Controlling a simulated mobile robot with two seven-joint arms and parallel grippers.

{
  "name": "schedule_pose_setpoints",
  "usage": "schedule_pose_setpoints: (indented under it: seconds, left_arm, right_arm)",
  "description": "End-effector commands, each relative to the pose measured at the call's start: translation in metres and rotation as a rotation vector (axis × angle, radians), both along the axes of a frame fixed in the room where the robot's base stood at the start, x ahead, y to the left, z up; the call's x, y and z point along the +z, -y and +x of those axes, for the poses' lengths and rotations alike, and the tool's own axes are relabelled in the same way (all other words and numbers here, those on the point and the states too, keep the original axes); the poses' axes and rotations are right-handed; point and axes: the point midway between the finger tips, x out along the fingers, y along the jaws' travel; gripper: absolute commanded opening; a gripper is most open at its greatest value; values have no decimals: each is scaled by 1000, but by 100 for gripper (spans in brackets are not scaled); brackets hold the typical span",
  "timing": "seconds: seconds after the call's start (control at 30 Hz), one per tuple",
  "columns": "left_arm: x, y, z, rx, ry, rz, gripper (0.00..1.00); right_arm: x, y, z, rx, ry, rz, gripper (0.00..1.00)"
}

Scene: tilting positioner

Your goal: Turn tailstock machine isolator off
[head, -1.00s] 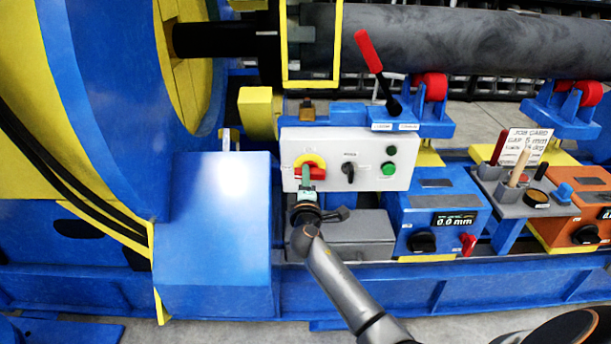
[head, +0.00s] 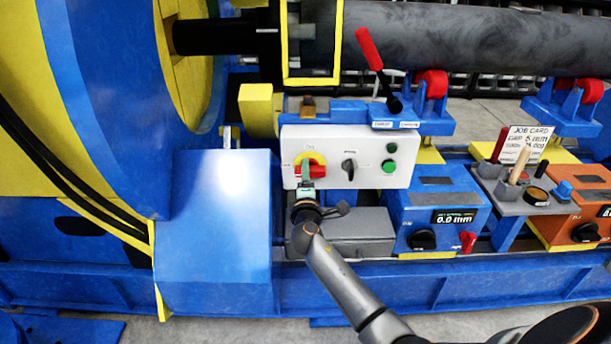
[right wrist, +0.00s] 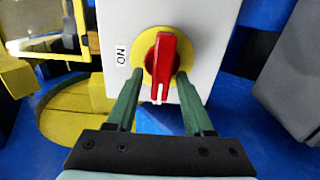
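The isolator (head: 318,171) is a red handle on a yellow disc at the left of a white control panel. In the right wrist view the red handle (right wrist: 162,65) stands upright in the picture, a white mark at its lower end. The ON label (right wrist: 121,55) is beside the disc there and above it in the head view, so the handle lies crosswise to ON. My right gripper (right wrist: 160,76) is open, its green fingers on either side of the handle. The right finger looks very close; contact cannot be told. My left gripper is not in view.
The white panel (head: 366,148) also has a black mode switch (head: 348,168) and green buttons (head: 389,167). A red-handled lever (head: 369,50) rises behind it. A grey box (head: 355,232) sits below, and a blue unit with a display (head: 436,217) stands to the right.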

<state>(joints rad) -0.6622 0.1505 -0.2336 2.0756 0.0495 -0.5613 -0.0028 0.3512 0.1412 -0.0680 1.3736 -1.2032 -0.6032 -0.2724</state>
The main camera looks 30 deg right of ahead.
Motion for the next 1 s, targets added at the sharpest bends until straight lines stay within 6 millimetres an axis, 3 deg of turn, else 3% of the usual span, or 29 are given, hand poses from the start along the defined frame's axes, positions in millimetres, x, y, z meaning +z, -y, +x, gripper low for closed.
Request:
schedule_pose_setpoints:
  seconds: [0.43,1.0]
  left_arm:
    - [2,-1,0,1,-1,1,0]
    - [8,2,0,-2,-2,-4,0]
  right_arm:
    - [-1,-7,-10,2,-2,3,57]
    - [-2,-60,-98,1,-2,2,57]
